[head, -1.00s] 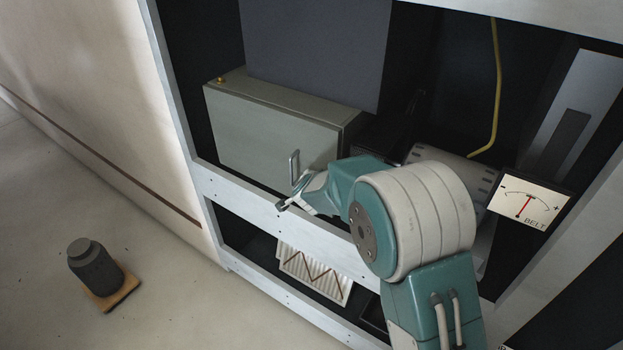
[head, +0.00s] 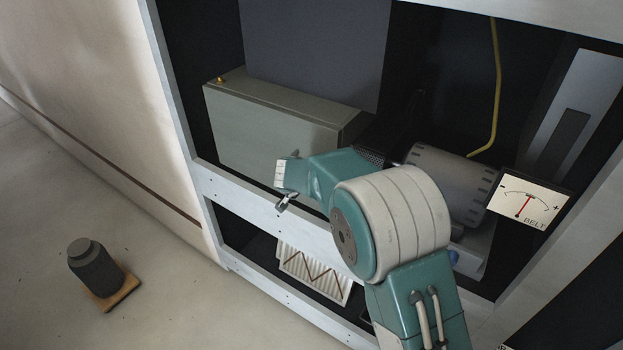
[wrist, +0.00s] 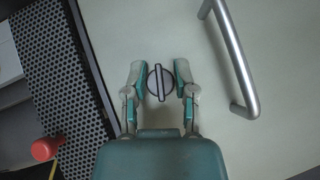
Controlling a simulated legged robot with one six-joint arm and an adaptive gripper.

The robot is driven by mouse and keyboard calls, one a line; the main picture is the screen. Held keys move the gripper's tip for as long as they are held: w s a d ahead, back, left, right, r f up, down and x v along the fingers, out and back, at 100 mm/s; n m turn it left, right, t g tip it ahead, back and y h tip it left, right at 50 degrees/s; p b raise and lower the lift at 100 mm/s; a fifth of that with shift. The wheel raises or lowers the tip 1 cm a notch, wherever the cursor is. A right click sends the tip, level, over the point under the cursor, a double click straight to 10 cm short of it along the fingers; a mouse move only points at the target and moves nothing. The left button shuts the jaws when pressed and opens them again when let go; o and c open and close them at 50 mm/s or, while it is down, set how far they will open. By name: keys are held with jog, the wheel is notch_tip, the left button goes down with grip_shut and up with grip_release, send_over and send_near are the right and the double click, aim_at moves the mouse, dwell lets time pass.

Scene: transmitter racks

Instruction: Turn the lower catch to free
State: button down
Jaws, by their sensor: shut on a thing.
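A round dark-rimmed catch (wrist: 159,84) with a straight bar across it sits on the pale door in the wrist view. Its bar runs nearly upright in that picture. My gripper (wrist: 160,72) has one finger on each side of the catch and is shut on it. In the head view the grey-green cabinet (head: 245,130) stands in the rack, with my wrist in front of its lower right part. My arm hides the catch there, and only a small part of a finger shows below the wrist. I cannot tell from these views whether another catch is present.
A metal bar handle (wrist: 234,60) stands out from the door close to my gripper. A perforated panel (wrist: 62,75) and a red knob (wrist: 45,149) lie beyond the door edge. A drum (head: 450,180) and a BELT gauge (head: 528,200) are to the right.

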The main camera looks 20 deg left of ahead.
jog(key=shift+n+g+h, duration=0.5)
jog(key=shift+n+h, duration=0.2)
jog(key=shift+h, duration=0.5)
jog(key=shift+c, duration=2)
grip_release()
jog(key=shift+w+a, duration=0.1)
jog(key=shift+a, duration=0.05)
jog(key=v, duration=1.2)
jog(key=shift+a, duration=0.15)
jog(key=shift+w, duration=0.1)
